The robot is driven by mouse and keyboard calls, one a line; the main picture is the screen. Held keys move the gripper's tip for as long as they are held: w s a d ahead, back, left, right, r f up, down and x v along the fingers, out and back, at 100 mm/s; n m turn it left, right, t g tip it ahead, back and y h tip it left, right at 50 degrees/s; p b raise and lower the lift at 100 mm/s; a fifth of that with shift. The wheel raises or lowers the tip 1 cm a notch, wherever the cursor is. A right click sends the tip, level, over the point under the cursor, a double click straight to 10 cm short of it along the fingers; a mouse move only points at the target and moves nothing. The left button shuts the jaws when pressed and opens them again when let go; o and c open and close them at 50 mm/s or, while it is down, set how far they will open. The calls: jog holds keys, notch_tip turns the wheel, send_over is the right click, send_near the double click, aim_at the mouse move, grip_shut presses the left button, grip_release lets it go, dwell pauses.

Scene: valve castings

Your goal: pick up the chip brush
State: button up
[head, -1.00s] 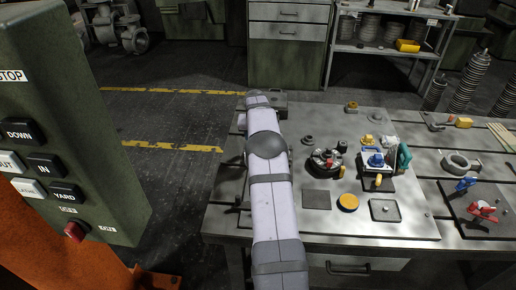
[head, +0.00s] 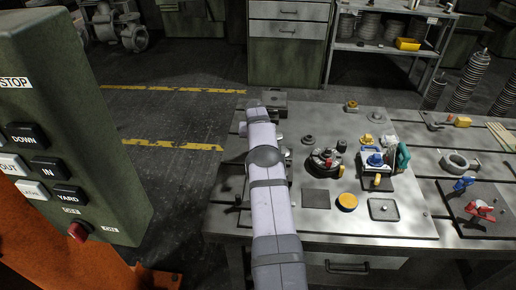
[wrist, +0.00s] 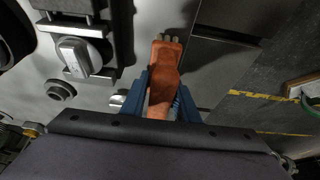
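The chip brush (wrist: 165,72) shows in the wrist view as an orange-brown, flat handle-like shape with several pale grey stubs at its far end. My gripper (wrist: 166,92) has blue fingers, one on each side of the brush's near part. The fingers stand apart, and a strip of the right finger's ribbed inner face shows beside the brush. I see no clear grip on it; contact at the left finger is hard to tell. In the head view my arm covers this spot, and neither the brush nor the fingertips can be made out.
Left of the brush, a grey clamp-like block (wrist: 80,55) and a small ring (wrist: 60,90) are close by. The table edge and floor lie to the right. In the head view, a red-handled round fixture (head: 325,160), a yellow disc (head: 347,202) and a grey tray (head: 384,209) occupy the table.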

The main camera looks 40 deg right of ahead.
jog(key=c, duration=0.3)
notch_tip(320, 180, up, 10)
jog(key=shift+r+b, duration=0.1)
jog(key=shift+b, duration=0.25)
dwell(0.3)
